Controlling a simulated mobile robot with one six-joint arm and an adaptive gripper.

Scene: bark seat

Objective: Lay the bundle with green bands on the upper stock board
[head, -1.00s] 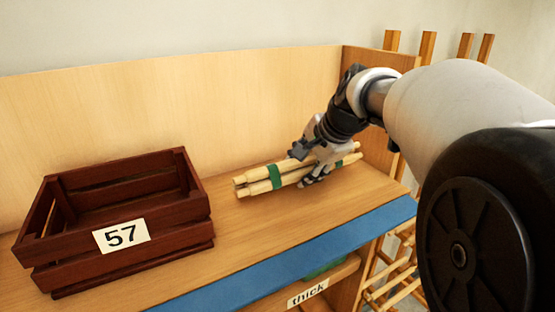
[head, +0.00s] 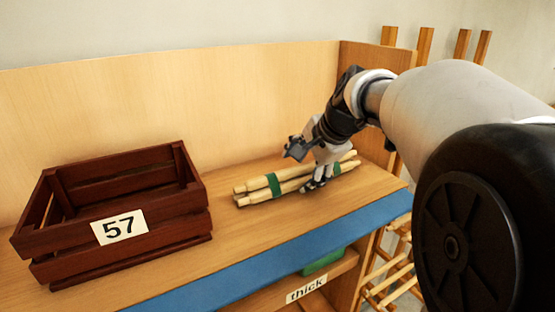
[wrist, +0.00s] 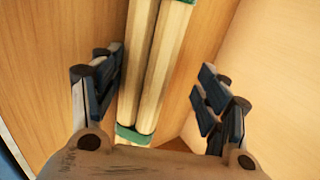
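The bundle of pale wooden rods with green bands (head: 262,189) lies on the upper stock board (head: 235,237), at its right part. Its rods run from left to back right. My gripper (head: 306,169) is over the bundle with its fingers spread. In the wrist view, the bundle (wrist: 155,75) passes between the open fingers, close to the left finger and with a clear gap to the right one. Two green bands show there, one near the palm and one at the top edge. The gripper hides part of the bundle in the head view.
A dark red slatted crate (head: 120,215) marked 57 stands on the board at the left. A blue strip (head: 290,262) runs along the front edge. Below is a shelf labelled "thick" (head: 306,289) with a green item (head: 324,262). Back and right panels (head: 368,95) enclose the board.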

